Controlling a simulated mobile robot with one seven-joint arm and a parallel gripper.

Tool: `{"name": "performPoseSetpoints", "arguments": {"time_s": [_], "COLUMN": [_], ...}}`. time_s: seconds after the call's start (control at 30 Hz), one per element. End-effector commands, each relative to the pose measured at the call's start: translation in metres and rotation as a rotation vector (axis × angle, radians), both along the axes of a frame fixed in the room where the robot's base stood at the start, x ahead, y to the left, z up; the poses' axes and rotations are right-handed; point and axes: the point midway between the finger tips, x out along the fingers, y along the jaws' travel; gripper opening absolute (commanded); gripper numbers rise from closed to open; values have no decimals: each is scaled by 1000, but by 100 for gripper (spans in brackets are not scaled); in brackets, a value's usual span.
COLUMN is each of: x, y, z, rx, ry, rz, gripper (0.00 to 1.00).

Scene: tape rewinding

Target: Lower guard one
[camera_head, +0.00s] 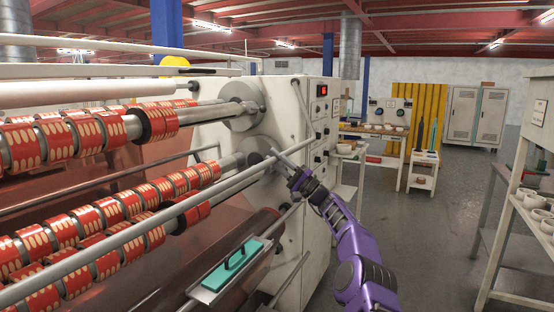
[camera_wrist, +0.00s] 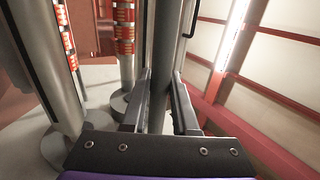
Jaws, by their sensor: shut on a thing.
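Guard one appears to be the long grey bar (camera_head: 150,222) that runs across the front of the machine, in front of the rollers with red tape rolls. It slopes up from the lower left toward the machine's end housing. My gripper (camera_head: 283,161) is at the right end of this bar, beside the housing. In the wrist view, a grey bar (camera_wrist: 162,50) stands between the two fingers of my gripper (camera_wrist: 160,98), which are shut on it. The exact contact is partly hidden by the fingers.
Rollers carrying several red tape rolls (camera_head: 60,232) lie behind the bar. The white machine housing (camera_head: 293,110) is close to my gripper. Shelves (camera_head: 512,235) stand at the right, with open floor (camera_head: 430,235) between.

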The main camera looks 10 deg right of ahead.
Motion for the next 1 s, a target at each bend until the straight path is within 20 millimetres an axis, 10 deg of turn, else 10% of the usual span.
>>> {"name": "performPoseSetpoints", "arguments": {"time_s": [0.37, 0.4, 0.57, 1.0], "x": [2, 2, 1, -1], "y": [2, 2, 2, -3], "z": [-4, -4, -3, -5], "rx": [0, 0, 0, 1], "ry": [6, 6, 5, 3], "rz": [0, 0, 0, -2], "gripper": [0, 29, 57, 57]}}
